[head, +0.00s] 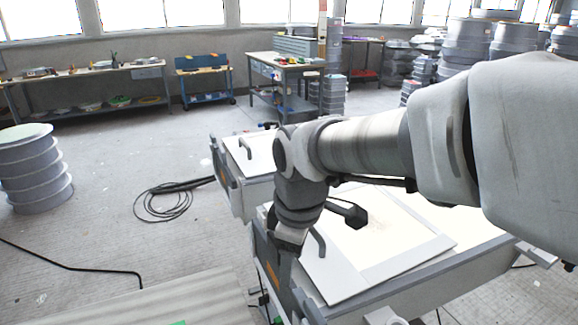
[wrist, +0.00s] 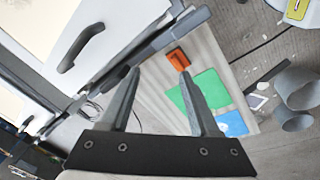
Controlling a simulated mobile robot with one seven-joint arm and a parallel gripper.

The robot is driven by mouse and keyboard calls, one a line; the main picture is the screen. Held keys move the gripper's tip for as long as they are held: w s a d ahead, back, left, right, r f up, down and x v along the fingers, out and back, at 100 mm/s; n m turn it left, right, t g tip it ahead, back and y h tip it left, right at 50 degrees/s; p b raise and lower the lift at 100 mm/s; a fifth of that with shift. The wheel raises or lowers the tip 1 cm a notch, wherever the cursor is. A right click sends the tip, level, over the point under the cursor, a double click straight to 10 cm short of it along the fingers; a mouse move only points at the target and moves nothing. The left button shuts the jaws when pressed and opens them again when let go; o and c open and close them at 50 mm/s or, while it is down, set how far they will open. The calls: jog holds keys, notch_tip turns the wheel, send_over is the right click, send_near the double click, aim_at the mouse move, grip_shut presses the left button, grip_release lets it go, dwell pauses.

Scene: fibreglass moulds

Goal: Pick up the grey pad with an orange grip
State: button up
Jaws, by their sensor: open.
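In the wrist view a small orange block-shaped piece (wrist: 177,57) with dark parts shows just beyond my gripper's fingertips, at the edge of a long pale surface. It looks like the orange grip; a grey pad under it cannot be told apart from the pale surface. My gripper (wrist: 160,73) is open, its two fingers apart with nothing between them. The orange piece lies ahead of the right fingertip. In the head view my gripper points down beside the near mould table, its fingers mostly hidden.
A green sheet (wrist: 201,92) and a blue item (wrist: 232,124) lie on the pale surface (head: 140,298). The near mould table with a white lid (head: 335,262) and black handle (head: 318,242) stands close by. A black cable (head: 165,203) coils on the floor.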

jog(key=a+f+n+g+b, duration=0.2)
jog(key=a+f+n+b, duration=0.2)
jog(key=a+f+n, duration=0.7)
jog(key=f+b, duration=0.1)
jog(key=f, duration=0.5)
jog(key=a+f+m+b, duration=0.1)
jog(key=f+b, duration=0.1)
jog(key=f, duration=0.5)
jog(key=a+f+m+b, duration=0.1)
jog(key=f+b, duration=0.1)
jog(key=f, duration=0.4)
jog(key=shift+w+f+h, duration=0.2)
jog(key=shift+f+h, duration=0.15)
jog(key=shift+h, duration=0.05)
grip_shut()
